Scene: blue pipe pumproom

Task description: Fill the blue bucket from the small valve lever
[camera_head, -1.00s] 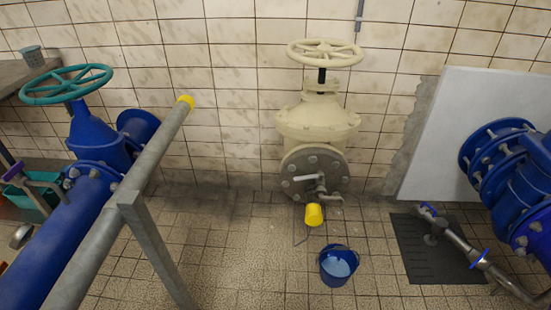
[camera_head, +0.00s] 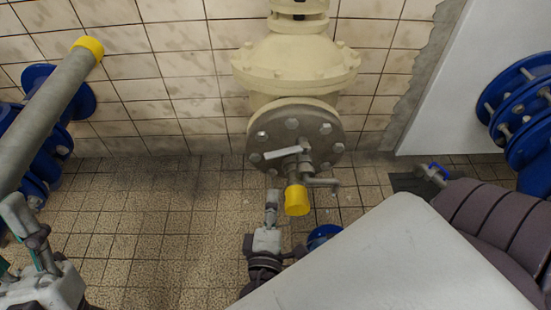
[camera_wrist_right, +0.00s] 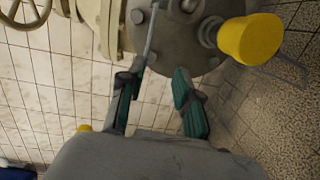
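The small valve lever (camera_head: 288,151) is a pale metal bar on the round grey flange below the cream valve; it also shows in the wrist view (camera_wrist_right: 153,30). My right gripper (camera_head: 271,205) is below the lever, pointing up at it. In the wrist view its two teal-padded fingers (camera_wrist_right: 157,82) are apart, with the lever's end near the left finger; contact cannot be told. The blue bucket (camera_head: 323,234) stands on the floor, mostly hidden behind my right arm. My left gripper (camera_head: 38,245) is at the lower left, away from the valve; its opening is unclear.
A yellow cylinder (camera_head: 297,200) hangs right beside the lever, close to my right gripper. A bent metal spout (camera_head: 322,182) sticks out to the right. A grey rail with a yellow end (camera_head: 88,47) and blue pipes stand left; a blue flanged pipe (camera_head: 520,100) stands right.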

